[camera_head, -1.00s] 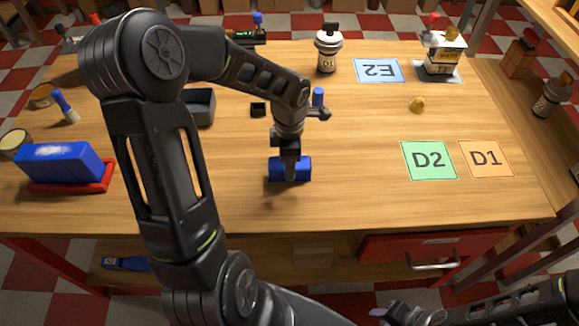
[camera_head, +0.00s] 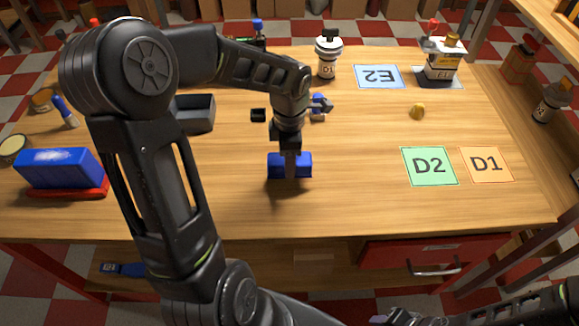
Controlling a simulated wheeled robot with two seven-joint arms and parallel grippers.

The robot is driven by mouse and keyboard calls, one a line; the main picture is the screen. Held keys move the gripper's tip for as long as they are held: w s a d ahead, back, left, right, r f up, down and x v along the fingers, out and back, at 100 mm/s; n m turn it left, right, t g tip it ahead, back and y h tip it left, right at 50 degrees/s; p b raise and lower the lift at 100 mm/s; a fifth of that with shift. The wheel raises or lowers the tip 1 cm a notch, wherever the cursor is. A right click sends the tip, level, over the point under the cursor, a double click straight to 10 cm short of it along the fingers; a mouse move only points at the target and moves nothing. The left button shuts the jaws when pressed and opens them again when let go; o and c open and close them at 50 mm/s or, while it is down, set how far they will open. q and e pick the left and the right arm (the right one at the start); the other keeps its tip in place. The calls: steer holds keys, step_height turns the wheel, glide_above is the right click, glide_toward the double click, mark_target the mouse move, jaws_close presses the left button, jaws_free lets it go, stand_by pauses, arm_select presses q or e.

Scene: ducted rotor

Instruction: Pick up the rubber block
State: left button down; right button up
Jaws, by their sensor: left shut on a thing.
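A small blue block (camera_head: 275,166), which I take for the rubber block, is at the middle of the wooden table (camera_head: 350,205). My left gripper (camera_head: 290,168) points down over it and is shut on it, with a finger in front of the block's near side. The block looks upright and level. Its underside is hidden, so the gap to the table is hard to judge. My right gripper (camera_head: 400,318) shows only in part at the bottom edge, away from the block, and its jaws are not clear.
A larger blue block (camera_head: 60,167) sits on a red base (camera_head: 75,191) at the left. A grey bin (camera_head: 195,112) stands behind my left arm. Green D2 (camera_head: 429,166) and orange D1 (camera_head: 486,163) mats lie at the right, with clear table before them.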

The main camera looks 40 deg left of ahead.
arm_select(q)
step_height(320, 180, up, 6)
steer(key=shift+r, duration=0.1)
steer(key=shift+d, duration=0.1)
stand_by(0.6)
